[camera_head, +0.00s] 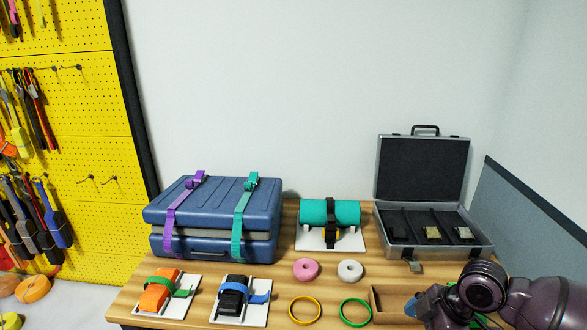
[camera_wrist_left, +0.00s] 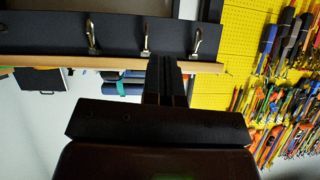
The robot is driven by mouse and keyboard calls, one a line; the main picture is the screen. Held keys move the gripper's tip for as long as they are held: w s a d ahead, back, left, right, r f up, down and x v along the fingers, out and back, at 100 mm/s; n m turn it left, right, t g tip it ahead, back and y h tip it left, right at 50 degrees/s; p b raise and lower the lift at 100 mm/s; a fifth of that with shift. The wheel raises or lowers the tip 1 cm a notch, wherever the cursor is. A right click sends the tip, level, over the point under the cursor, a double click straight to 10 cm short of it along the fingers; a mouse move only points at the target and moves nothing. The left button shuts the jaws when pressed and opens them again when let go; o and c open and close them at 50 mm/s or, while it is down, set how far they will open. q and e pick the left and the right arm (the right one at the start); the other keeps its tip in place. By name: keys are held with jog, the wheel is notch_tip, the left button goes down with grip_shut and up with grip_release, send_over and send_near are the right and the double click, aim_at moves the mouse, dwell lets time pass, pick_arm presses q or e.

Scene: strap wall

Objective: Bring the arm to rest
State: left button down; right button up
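My left gripper (camera_wrist_left: 167,82) shows in the left wrist view as a dark block with its two fingers close together at the middle. The fingers look shut, and I see nothing held between them. My left gripper does not show in the head view. In the head view, purple-grey links of my right arm (camera_head: 480,292) come in at the lower right, over the bench's front right corner. My right gripper's fingers cannot be made out there.
The wooden bench (camera_head: 388,270) holds a strapped blue case (camera_head: 215,215), a strapped teal roll (camera_head: 313,212), an open grey case (camera_head: 422,170), an orange block (camera_head: 160,295), a black block (camera_head: 233,293) and several rings. A yellow pegboard (camera_head: 85,165) with hanging tools stands left.

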jog(key=w+r+m+t, duration=0.1)
jog(key=w+t, duration=0.1)
jog(key=w, duration=0.1)
jog(key=w+a+r+m+t, duration=0.1)
jog(key=w+t, duration=0.1)
jog(key=w, duration=0.1)
jog(key=w+a+r+m+t+y, duration=0.1)
jog(key=w+t, duration=0.2)
jog(key=shift+m, duration=0.3)
jog(key=s+d+f+m+t+h, duration=0.1)
jog(key=s+d+f+m+h, duration=0.1)
jog(key=s+f+m, duration=0.3)
jog(key=s+d+f+m+t+h, duration=0.2)
jog(key=s+f+m, duration=0.4)
jog(key=s+f, duration=0.7)
jog(key=s+d+h, duration=0.1)
jog(key=s+h, duration=0.1)
jog(key=s, duration=0.1)
jog(key=shift+s+d+f+m, duration=0.2)
jog(key=shift+s+d+m, duration=0.1)
jog(key=shift+s+d, duration=0.1)
